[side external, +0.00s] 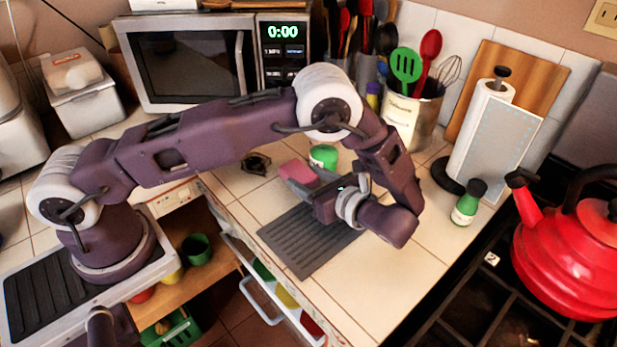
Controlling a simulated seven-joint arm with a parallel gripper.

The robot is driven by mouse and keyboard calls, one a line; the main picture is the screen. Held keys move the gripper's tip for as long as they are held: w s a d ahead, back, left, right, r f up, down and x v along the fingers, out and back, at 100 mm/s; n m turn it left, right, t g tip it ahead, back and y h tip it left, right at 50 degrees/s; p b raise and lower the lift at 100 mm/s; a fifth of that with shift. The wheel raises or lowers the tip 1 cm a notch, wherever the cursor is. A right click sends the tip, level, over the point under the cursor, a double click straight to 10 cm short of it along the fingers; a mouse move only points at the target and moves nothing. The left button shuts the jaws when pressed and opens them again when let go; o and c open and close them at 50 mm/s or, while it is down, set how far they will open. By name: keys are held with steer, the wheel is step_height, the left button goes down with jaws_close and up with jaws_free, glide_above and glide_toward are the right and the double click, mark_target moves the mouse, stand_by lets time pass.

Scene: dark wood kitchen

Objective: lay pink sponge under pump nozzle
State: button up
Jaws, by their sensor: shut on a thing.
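The pink sponge (298,172) is in the side external view, held by my gripper (297,182) above the tiled counter near the back edge of a dark ribbed mat. My gripper is shut on the sponge, and its fingers and body hide part of it. A green-and-white container (323,157) stands just behind the sponge; my arm hides its upper part, so I cannot tell whether it has a pump. A small green bottle (466,204) with a black top stands at the right; no nozzle can be made out on it.
The dark ribbed mat (285,238) lies below my gripper. A red kettle (570,250) sits on the stove at right. A paper towel holder (484,135), a utensil crock (411,115) and a microwave (190,60) stand at the back. Tiles right of the mat are clear.

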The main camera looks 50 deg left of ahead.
steer(key=shift+f, duration=0.35)
steer(key=o, duration=1.4)
steer(key=v, duration=0.7)
steer(key=shift+a+r, duration=0.1)
steer(key=shift+r, duration=0.15)
steer(key=s+a+r+n+g+h, duration=0.1)
steer(key=s+a+r+n+h, duration=0.25)
steer(key=r, duration=0.35)
steer(key=s+a+r+n+g+h, duration=0.15)
steer(key=r+n+h, duration=0.25)
steer(key=r, duration=0.4)
steer(key=s+r+n+t+h, duration=0.2)
steer(key=s+n, duration=0.1)
steer(key=s, duration=0.2)
steer(key=s+r+n+t+h, duration=0.2)
steer(key=s+n, duration=0.2)
steer(key=s, duration=0.2)
steer(key=s+r+n+t+h, duration=0.2)
steer(key=s+n+t+h, duration=0.1)
steer(key=s, duration=0.3)
steer(key=shift+a+r+n, duration=0.1)
steer(key=shift+r+n, duration=0.3)
steer(key=shift+n, duration=0.25)
